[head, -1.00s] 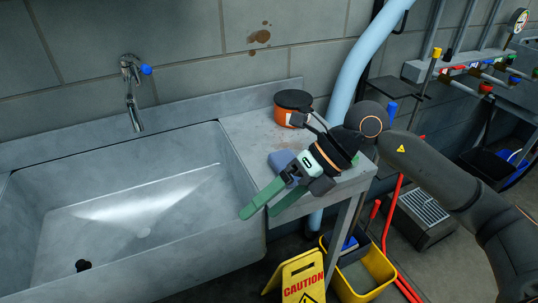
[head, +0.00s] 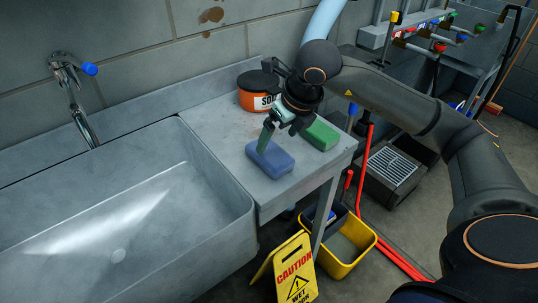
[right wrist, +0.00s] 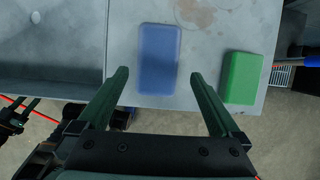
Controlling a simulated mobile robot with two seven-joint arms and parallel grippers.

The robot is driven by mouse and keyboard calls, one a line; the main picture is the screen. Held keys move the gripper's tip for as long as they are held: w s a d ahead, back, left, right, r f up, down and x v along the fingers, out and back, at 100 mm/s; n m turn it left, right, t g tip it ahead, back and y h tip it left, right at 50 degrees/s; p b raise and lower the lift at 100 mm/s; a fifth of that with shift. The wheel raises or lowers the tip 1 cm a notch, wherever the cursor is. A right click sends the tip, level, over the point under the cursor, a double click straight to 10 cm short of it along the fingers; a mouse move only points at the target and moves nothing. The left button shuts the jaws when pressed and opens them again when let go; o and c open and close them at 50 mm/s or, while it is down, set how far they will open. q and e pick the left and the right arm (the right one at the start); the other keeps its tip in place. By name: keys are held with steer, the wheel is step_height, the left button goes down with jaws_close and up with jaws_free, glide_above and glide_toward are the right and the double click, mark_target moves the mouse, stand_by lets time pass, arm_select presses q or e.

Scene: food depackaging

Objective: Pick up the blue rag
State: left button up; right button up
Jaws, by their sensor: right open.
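The blue rag (head: 270,158), a flat block-like piece, lies on the grey counter (head: 222,130) right of the sink. It also shows in the right wrist view (right wrist: 159,58), lying lengthwise ahead of the fingers. My right gripper (head: 272,138) is open and empty, pointing down just above the far side of the rag in the head view. In the right wrist view its two green fingers (right wrist: 160,88) are spread wider than the rag, one toward each side. I cannot tell the exact height gap.
A green block (head: 322,134) lies right of the rag, close to my right gripper; an orange soap tub (head: 256,100) stands behind. The sink (head: 215,165) is at left. A yellow caution sign (head: 296,272) and yellow bucket (head: 352,262) stand below the counter.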

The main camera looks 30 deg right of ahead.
mark_target(270, 151)
steer(key=x, duration=0.5)
steer(key=shift+w+a+f+p, duration=0.1)
steer(key=shift+a+f+p, duration=0.05)
steer(key=shift+f+p, duration=0.2)
steer(key=c, duration=1.1)
